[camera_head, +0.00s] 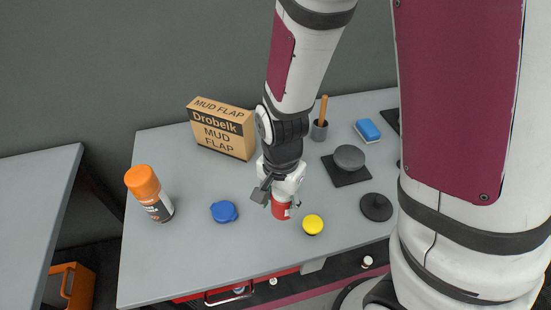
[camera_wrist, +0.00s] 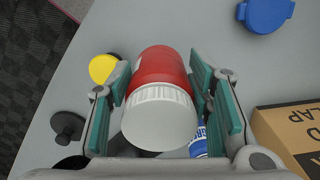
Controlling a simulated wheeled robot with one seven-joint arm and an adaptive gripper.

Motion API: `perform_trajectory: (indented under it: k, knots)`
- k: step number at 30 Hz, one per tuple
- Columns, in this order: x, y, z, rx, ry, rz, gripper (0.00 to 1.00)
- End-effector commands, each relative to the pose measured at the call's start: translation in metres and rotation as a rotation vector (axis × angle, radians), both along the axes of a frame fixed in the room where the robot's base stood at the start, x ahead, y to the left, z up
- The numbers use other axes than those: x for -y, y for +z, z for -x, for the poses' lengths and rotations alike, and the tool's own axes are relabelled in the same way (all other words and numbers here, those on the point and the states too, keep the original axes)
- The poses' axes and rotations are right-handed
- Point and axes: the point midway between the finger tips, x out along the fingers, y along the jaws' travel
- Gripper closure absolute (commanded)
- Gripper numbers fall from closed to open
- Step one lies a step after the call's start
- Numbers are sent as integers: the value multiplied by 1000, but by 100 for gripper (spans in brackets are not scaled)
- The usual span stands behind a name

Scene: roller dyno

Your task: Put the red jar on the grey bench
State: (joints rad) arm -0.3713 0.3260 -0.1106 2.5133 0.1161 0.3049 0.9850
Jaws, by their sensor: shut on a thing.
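The red jar (camera_head: 281,210) has a white lid, seen large in the wrist view (camera_wrist: 163,68). My gripper (camera_head: 276,192) is shut on it from above, with one finger on each side of the jar. The jar is over the grey surface (camera_head: 180,265) in front of me, near its front edge. I cannot tell whether its base touches that surface. A second grey surface (camera_head: 35,190) stands at the far left, across a gap, and is bare where it shows.
Beside the jar are a yellow-topped thing (camera_head: 313,224) and a blue lid-like thing (camera_head: 224,211). An orange-capped can (camera_head: 150,192) stands left, a cardboard box (camera_head: 221,129) behind.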

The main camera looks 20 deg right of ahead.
Motion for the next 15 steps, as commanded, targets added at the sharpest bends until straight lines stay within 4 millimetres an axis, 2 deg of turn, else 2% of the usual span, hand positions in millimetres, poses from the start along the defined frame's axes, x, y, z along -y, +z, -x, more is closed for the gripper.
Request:
perform_trajectory:
  k: [5,15]
  knots:
    - [-12,-3,-27,1,3,0,93]
    - [-45,-11,-102,0,2,0,93]
